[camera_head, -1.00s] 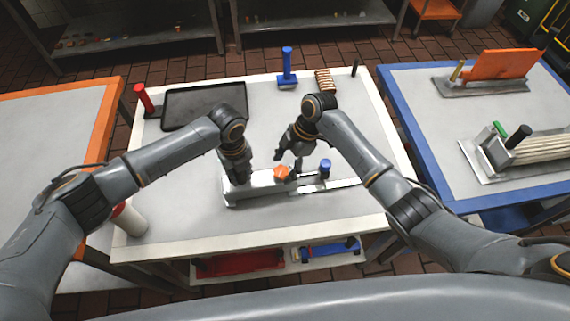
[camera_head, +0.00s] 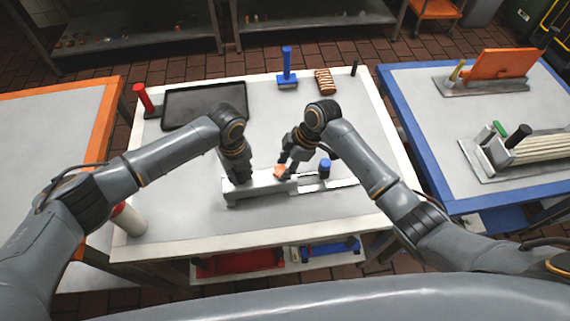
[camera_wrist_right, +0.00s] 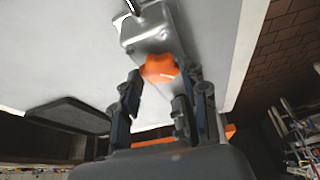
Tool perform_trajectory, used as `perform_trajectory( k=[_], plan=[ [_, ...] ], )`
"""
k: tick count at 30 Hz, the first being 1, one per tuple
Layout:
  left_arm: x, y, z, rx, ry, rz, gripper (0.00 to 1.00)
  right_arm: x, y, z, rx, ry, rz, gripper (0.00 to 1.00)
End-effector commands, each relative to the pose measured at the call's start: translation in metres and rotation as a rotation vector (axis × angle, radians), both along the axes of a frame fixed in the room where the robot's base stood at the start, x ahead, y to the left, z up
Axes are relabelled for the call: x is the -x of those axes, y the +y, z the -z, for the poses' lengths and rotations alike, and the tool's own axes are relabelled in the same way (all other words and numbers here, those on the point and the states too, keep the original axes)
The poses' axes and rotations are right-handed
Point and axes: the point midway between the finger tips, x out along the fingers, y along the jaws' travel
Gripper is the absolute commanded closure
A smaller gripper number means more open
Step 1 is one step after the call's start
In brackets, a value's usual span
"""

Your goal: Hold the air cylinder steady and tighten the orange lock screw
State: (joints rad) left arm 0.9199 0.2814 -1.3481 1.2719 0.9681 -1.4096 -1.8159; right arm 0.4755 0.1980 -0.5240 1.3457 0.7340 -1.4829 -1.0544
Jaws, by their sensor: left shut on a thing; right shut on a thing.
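The air cylinder (camera_head: 262,190) is a long grey metal body lying along the front middle of the white table. The orange lock screw (camera_head: 280,171) sits on top near its middle. My left gripper (camera_head: 238,178) is shut on the cylinder's left part, its fingertips partly hidden. My right gripper (camera_head: 287,168) is at the orange screw, shut on it. In the right wrist view the orange screw (camera_wrist_right: 158,67) shows near the tips of the two right fingers (camera_wrist_right: 155,92), with the cylinder (camera_wrist_right: 152,32) beyond.
A blue knob (camera_head: 325,168) stands on the right of the cylinder. A black tray (camera_head: 205,105), a blue stamp-like tool (camera_head: 287,70) and a striped brown item (camera_head: 325,82) lie at the back. A white roll (camera_head: 128,218) stands at the left front. The table's right side is clear.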

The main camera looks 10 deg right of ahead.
Motion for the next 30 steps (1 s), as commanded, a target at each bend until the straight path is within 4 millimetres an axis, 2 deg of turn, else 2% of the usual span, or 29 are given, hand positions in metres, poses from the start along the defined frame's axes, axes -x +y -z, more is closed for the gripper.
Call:
perform_trajectory(
  k=[30],
  plan=[
    [0.0009, 0.0012, 0.001, -0.003, 0.003, 0.0, 1.0, 0.0088, 0.0055, 0.0001, 0.001, -0.002, 0.967, 0.88]
  ],
)
